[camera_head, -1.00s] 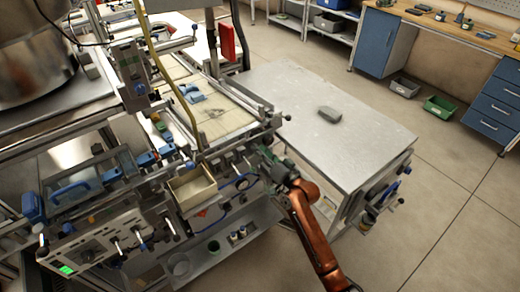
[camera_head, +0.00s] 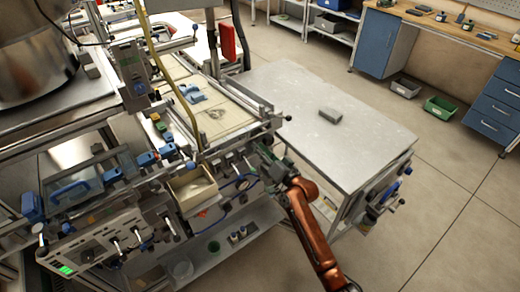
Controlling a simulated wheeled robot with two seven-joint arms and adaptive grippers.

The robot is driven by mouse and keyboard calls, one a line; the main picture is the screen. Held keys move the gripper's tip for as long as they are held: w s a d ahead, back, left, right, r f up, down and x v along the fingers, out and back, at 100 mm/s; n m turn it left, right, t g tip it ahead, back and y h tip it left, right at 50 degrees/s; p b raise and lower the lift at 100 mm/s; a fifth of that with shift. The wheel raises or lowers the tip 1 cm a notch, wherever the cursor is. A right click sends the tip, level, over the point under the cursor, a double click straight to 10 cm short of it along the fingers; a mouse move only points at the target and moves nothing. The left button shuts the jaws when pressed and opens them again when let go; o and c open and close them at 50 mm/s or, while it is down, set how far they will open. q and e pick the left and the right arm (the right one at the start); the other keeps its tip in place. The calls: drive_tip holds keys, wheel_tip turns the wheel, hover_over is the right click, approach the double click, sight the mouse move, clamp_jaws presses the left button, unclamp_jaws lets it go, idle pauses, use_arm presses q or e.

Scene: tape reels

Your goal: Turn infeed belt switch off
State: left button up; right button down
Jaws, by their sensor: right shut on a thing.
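My right gripper (camera_head: 269,161) is at the front right corner of the infeed belt frame, at the end of my copper-coloured arm. It is shut on a small part there, which looks like the infeed belt switch. The gripper hides that part, so its position cannot be read. The pale infeed belt (camera_head: 215,118) runs back from this corner, with a blue item (camera_head: 193,94) and a ring-like shape lying on it. My left gripper is not in view.
A grey metal table (camera_head: 345,145) with a small grey block (camera_head: 330,116) stands close right of the gripper. An open beige bin (camera_head: 193,187) and blue hoses are left of it. A control panel (camera_head: 95,250) with a green display is at lower left.

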use_arm(q)
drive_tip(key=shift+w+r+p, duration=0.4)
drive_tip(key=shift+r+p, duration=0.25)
drive_tip(key=shift+p, duration=0.05)
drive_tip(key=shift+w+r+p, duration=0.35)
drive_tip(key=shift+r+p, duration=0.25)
drive_tip(key=shift+p, duration=0.05)
use_arm(e)
drive_tip(key=shift+s+a+f+n, duration=0.1)
drive_tip(key=shift+a+n, duration=0.05)
drive_tip(key=shift+n, duration=2.15)
drive_tip(key=shift+s+a+r+n, duration=0.1)
drive_tip(key=shift+n, duration=2.2)
drive_tip(key=shift+s+a+f+n, duration=0.1)
drive_tip(key=shift+a+n, duration=0.05)
drive_tip(key=shift+n, duration=2.15)
drive_tip(key=c, duration=1.9)
unclamp_jaws()
drive_tip(key=shift+c, duration=0.2)
